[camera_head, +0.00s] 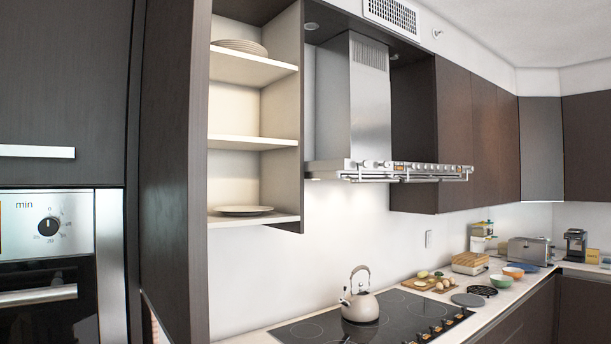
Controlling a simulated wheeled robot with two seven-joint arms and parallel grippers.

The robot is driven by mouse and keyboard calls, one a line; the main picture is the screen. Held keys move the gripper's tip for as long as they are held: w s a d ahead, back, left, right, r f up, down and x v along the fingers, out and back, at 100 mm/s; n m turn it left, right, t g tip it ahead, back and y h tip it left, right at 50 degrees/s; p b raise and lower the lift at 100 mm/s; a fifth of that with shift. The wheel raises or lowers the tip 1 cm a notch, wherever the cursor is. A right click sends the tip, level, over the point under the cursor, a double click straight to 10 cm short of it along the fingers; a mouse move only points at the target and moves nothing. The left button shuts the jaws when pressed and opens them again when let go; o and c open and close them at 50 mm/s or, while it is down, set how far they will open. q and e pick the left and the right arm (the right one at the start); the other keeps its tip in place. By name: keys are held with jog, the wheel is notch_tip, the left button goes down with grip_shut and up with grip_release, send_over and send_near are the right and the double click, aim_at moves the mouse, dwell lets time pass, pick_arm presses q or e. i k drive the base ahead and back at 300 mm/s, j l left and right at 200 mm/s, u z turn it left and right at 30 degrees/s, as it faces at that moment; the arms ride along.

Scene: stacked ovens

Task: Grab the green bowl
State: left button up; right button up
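The green bowl (501,281) is small in the head view, at the lower right. It stands on the counter (516,289) beyond the hob. An orange bowl (513,272) stands right behind it, a little to the right. Neither of my grippers shows in this view, so their positions and states are hidden.
A kettle (360,303) stands on the black hob (380,322). Near the bowl are a black trivet (482,291), a grey round lid (467,299), a cutting board with food (428,284) and a toaster (529,251). Tall ovens (48,265) stand at the left; a range hood (372,170) overhangs the hob.

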aim_at(502, 281)
jog(key=i+l+z, duration=1.2)
jog(key=i+z, duration=0.4)
jog(key=i, duration=0.2)
jog(key=i+l, duration=0.1)
jog(key=i, duration=1.3)
jog(key=i+l+u, duration=0.15)
jog(key=i+u, duration=0.25)
jog(key=i, duration=0.2)
jog(key=i+l+u, duration=0.45)
jog(key=i, duration=0.15)
jog(key=i+l+u, duration=0.4)
jog(key=i+l, duration=0.05)
jog(key=i, duration=0.05)
